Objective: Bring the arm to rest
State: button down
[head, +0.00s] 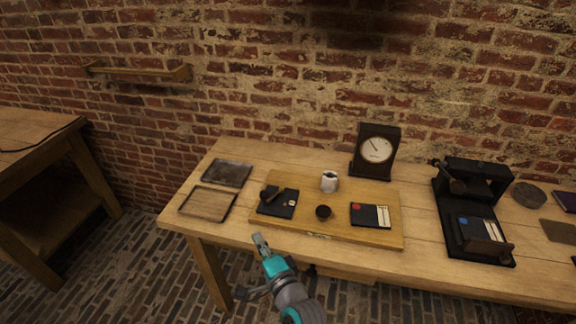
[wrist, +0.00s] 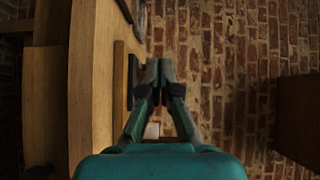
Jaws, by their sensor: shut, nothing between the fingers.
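My gripper (head: 259,239) is teal and grey and stands at the front edge of the wooden table (head: 220,229), in front of the board (head: 350,232). In the wrist view its two fingers (wrist: 158,66) are together with nothing between them. The table shows on the left side of the wrist view and the brick wall (wrist: 230,40) on the right. The gripper does not appear to hold or touch any object.
On the board are a white jar (head: 329,181), a small dark cup (head: 323,212) and two dark plates. Two shallow trays (head: 208,204) lie left of it. A dial instrument (head: 377,149) stands behind. A black apparatus (head: 480,180) stands at right. Floor (head: 130,265) shows at left.

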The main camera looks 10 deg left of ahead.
jog(key=shift+d, duration=0.1)
jog(key=s+d+f+n+t+h, duration=0.1)
jog(key=s+d+f+n+h, duration=0.3)
jog(key=s+d, duration=0.65)
jog(key=s+d+f+m+t+h, duration=0.15)
jog(key=s+d+f, duration=0.55)
jog(key=d, duration=0.7)
jog(key=s+d+r+n+h, duration=0.2)
jog(key=s+d+r, duration=0.1)
jog(key=s, duration=0.5)
jog(key=s+d+r+n+h, duration=0.2)
jog(key=s+d+r, duration=0.2)
jog(key=s, duration=0.4)
jog(key=s+d+r+n+g+h, duration=0.1)
jog(key=s+d+r+n+h, duration=0.1)
jog(key=s, duration=0.6)
jog(key=shift+d+r+n, duration=0.55)
jog(key=shift+d+r, duration=0.25)
jog(key=shift+d, duration=0.15)
jog(key=shift+s, duration=0.1)
